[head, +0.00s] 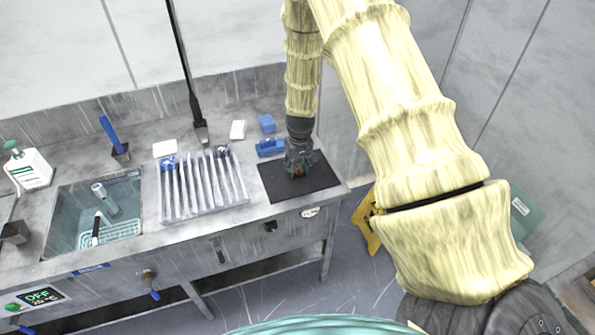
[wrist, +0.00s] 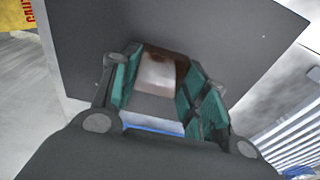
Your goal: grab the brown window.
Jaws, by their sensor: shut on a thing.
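The brown window (wrist: 162,72) is a small block with a brown edge and a pale, shiny face. In the wrist view it sits between the two green-padded fingers of my gripper (wrist: 158,88), which is shut on it. In the head view my gripper (head: 299,165) points down over a dark mat (head: 318,181) at the right end of the bench. The window is mostly hidden there by the fingers. I cannot tell whether it touches the mat.
Left of the mat stands a rack (head: 205,187) with several slots. Blue blocks (head: 269,147) lie just behind the mat. A sink (head: 75,225) and a white bottle (head: 28,167) are further left. The bench's right edge is close to the mat.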

